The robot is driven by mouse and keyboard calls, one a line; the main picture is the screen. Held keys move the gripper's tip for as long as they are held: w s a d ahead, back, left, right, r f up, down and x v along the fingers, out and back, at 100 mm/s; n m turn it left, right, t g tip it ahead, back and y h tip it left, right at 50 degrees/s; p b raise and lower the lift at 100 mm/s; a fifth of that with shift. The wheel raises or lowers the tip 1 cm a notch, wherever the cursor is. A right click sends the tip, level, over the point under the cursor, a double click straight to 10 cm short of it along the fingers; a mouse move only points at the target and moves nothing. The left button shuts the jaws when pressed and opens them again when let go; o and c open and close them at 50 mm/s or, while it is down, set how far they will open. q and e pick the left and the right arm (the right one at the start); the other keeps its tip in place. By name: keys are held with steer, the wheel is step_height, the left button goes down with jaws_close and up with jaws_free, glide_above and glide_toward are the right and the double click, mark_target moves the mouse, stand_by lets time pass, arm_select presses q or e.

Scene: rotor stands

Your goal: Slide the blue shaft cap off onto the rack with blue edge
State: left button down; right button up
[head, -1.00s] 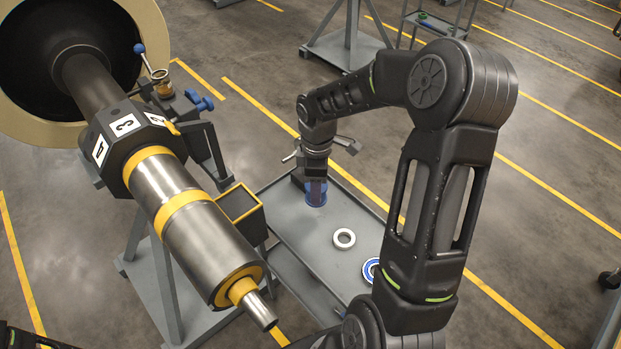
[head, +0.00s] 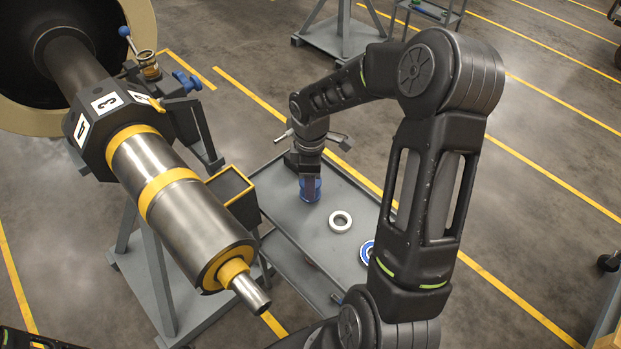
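The blue shaft cap (head: 314,193) is a small blue cylinder at the far left part of a grey cart top. My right gripper (head: 309,184) reaches down onto it from above, its dark fingers against the cap and covering part of it. It appears shut on the cap. I cannot tell whether the cap's underside touches the cart top. No rack with a clearly blue edge can be made out. My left gripper is not in view.
The grey cart top (head: 287,222) also carries a white ring (head: 340,221) and a blue-and-white ring (head: 367,253), partly behind my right arm. A large metal shaft (head: 185,210) with yellow bands on a grey stand fills the left. A yellow-edged box (head: 231,187) sits beside it.

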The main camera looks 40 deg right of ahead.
steer(key=shift+f, duration=0.55)
steer(key=o, duration=1.2)
step_height(320, 180, up, 8)
steer(key=p, duration=0.6)
